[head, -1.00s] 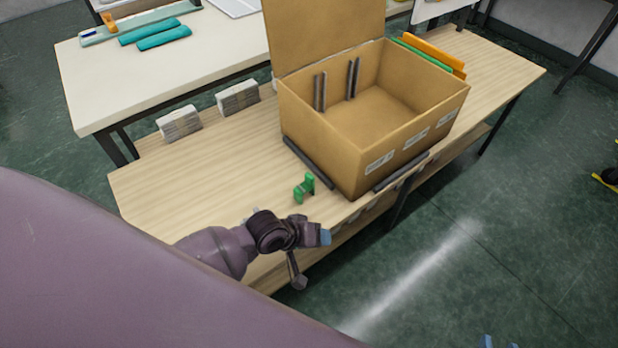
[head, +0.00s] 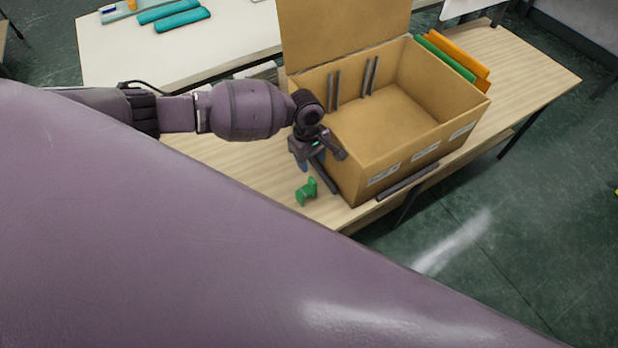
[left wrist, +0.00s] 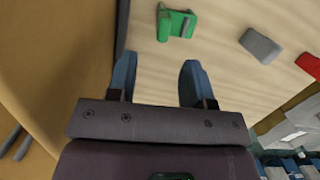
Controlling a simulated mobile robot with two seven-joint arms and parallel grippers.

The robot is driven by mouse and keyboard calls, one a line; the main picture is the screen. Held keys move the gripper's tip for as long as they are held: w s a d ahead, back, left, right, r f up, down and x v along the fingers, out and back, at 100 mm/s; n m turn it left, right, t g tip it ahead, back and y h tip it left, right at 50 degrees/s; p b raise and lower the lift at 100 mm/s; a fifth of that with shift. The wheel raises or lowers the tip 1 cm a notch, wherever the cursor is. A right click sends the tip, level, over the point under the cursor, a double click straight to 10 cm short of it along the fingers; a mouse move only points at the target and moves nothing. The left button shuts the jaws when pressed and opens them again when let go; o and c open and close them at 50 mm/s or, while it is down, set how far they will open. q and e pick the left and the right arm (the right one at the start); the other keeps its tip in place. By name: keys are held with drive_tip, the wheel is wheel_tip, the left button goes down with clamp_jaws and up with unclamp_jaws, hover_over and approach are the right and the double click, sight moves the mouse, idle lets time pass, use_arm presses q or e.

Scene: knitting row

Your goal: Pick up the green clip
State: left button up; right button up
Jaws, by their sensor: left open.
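The green clip (head: 307,191) stands on the wooden table (head: 215,150) near its front edge, close to the cardboard box's left corner. It also shows in the left wrist view (left wrist: 176,24), at the top, just beyond my fingertips. My left gripper (head: 314,160) hangs above the table beside the box, a little behind the clip in the head view. In the left wrist view its two blue fingers (left wrist: 159,66) are apart with only bare tabletop between them. My right gripper is not in view.
The open cardboard box (head: 420,152) stands close beside the left gripper, and its wall fills the left of the wrist view (left wrist: 60,50). A grey block (left wrist: 261,45) and a red piece (left wrist: 310,65) lie to the clip's right there. Dark strips (head: 408,181) lie along the box's base.

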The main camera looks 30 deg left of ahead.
sight(312, 179)
use_arm(q)
drive_tip(key=shift+s+d+f, duration=0.1)
drive_tip(key=shift+d+f, duration=0.1)
drive_tip(key=shift+f, duration=1)
drive_tip(key=shift+s+d+f, duration=0.1)
drive_tip(key=shift+f, duration=0.6)
drive_tip(key=f, duration=0.2)
drive_tip(key=f+b, duration=0.1)
drive_tip(key=shift+s+d+f, duration=0.15)
drive_tip(key=shift+s+d, duration=0.05)
drive_tip(key=shift+s, duration=0.1)
drive_tip(key=shift+f, duration=0.55)
drive_tip(key=shift+c, duration=0.5)
clamp_jaws()
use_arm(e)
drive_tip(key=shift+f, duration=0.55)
